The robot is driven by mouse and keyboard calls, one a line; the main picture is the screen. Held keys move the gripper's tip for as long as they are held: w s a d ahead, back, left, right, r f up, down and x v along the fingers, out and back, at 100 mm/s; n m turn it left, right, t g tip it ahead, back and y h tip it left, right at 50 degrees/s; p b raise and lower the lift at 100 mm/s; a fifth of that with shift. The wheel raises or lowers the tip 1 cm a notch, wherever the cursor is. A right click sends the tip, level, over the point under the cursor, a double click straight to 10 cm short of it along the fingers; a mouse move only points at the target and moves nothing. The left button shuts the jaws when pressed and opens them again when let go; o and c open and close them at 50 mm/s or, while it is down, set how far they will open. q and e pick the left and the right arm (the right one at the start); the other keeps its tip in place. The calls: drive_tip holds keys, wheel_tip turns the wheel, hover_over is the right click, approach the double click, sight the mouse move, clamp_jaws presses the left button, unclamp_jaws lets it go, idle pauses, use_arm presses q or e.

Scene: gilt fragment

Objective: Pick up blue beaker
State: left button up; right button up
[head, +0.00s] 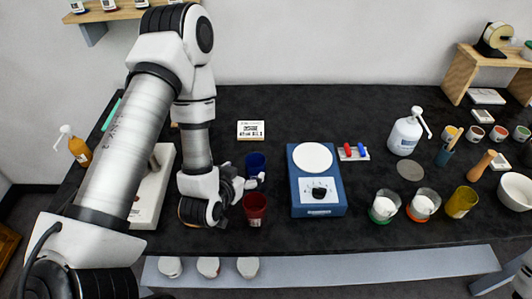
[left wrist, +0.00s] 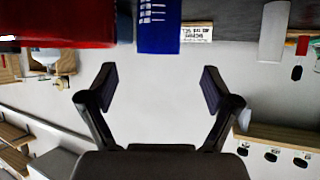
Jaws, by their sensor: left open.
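The blue beaker (head: 255,162) stands upright on the black bench, left of the middle, with its lower part partly hidden by my left gripper. My left gripper (head: 248,185) is low over the bench beside it, between the blue beaker and a dark red beaker (head: 256,208). In the left wrist view the fingers (left wrist: 158,80) are spread and empty. The blue beaker (left wrist: 158,28), with white marks, shows beyond them at the top edge, in line with the gap. The red beaker (left wrist: 65,24) is large at the top left. My right gripper is not seen.
A blue hotplate stirrer (head: 318,207) stands right of the beakers. A small printed card (head: 250,130) lies behind the blue beaker. A pale device (head: 160,195) is left of my gripper. Bottles, jars and a bowl (head: 516,191) fill the right side; the back middle is clear.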

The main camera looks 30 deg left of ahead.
sight(259, 158)
use_arm(q)
drive_tip(key=x, duration=0.2)
drive_tip(key=b+x, duration=0.1)
drive_tip(key=x, duration=0.1)
drive_tip(key=b+x, duration=0.1)
drive_tip(key=x, duration=0.1)
drive_tip(key=shift+w+r, duration=0.2)
drive_tip(key=shift+w, duration=0.4)
drive_tip(key=shift+w+f, duration=0.1)
drive_tip(key=shift+d, duration=0.1)
drive_tip(key=shift+c, duration=0.3)
drive_tip(key=c, duration=1.5)
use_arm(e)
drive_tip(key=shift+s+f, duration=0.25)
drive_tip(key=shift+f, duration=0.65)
